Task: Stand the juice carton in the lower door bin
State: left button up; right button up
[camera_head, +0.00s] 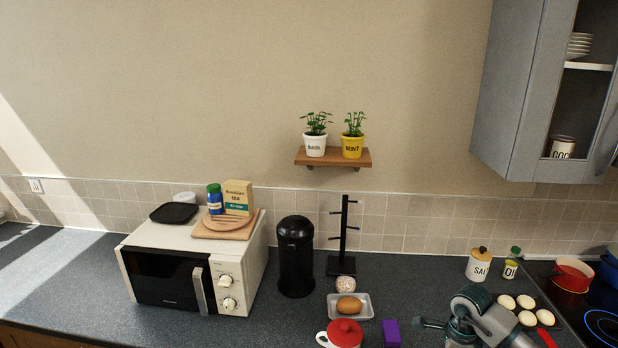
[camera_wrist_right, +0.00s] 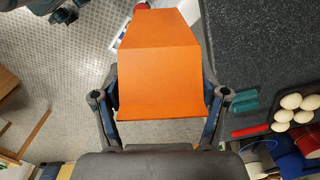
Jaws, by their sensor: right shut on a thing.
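The orange juice carton (camera_wrist_right: 158,58) fills the middle of the right wrist view. My right gripper (camera_wrist_right: 162,88) is shut on it, with one finger along each side. The carton is off the floor, beside the dark counter edge. In the head view my right arm shows at the lower right, over the counter; the carton is not seen there. My left gripper cannot be made out in either view. No door bin or open fridge shows in these frames.
Speckled floor (camera_wrist_right: 60,70) lies open left of the carton.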

jog(key=s+a+f+n, duration=0.2)
jog(key=a+f+n, duration=0.3)
jog(key=n, duration=0.6)
jog(key=s+a+f+n, duration=0.2)
jog(key=a+f+n, duration=0.3)
jog(key=a+n, duration=0.4)
jog(key=n, duration=0.2)
jog(key=shift+s+f+n, duration=0.2)
jog(key=shift+s+n, duration=0.1)
jog(key=shift+n, duration=0.1)
